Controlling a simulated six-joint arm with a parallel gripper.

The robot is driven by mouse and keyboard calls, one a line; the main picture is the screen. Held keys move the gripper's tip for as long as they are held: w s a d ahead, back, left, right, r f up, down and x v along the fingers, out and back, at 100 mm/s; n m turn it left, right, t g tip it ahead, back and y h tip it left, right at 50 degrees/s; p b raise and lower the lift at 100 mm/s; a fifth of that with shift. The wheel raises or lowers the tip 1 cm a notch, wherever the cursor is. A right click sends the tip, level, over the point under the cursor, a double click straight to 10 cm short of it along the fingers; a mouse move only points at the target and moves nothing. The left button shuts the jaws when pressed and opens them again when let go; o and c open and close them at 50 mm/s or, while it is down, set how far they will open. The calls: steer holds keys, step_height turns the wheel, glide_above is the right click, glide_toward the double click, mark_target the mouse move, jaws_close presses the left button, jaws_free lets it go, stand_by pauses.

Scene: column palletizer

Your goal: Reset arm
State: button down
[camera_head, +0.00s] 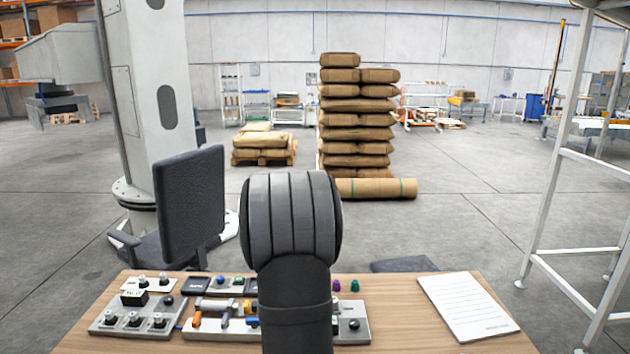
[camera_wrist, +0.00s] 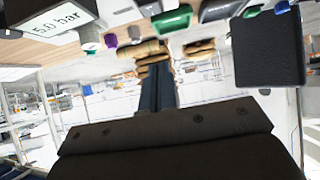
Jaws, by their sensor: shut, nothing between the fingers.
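My arm (camera_head: 292,230) stands upright in the middle of the head view, with a thick rounded grey joint at its top, in front of the wooden desk. My gripper is hidden behind this arm in the head view. In the wrist view the scene appears upside down. There my gripper (camera_wrist: 157,68) shows two dark fingers close together, shut and empty, reaching out from its wide dark body. The fingers touch nothing that I can see.
The desk (camera_head: 400,330) holds control panels (camera_head: 120,330), small tools and a paper sheet (camera_head: 468,306). A display reading "5.0 bar" (camera_wrist: 55,18) shows in the wrist view. A dark chair (camera_head: 190,205) stands behind the desk.

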steer(key=s+a+r+g+y, duration=0.2)
steer(key=s+a+r, duration=0.15)
steer(key=a, duration=0.25)
step_height(320, 180, up, 8)
steer(key=s+m+g+h, duration=0.2)
steer(key=m+g+h, duration=0.1)
steer(key=m+h, duration=0.1)
steer(key=shift+d, duration=0.4)
stand_by(0.4)
steer(key=shift+f, duration=0.1)
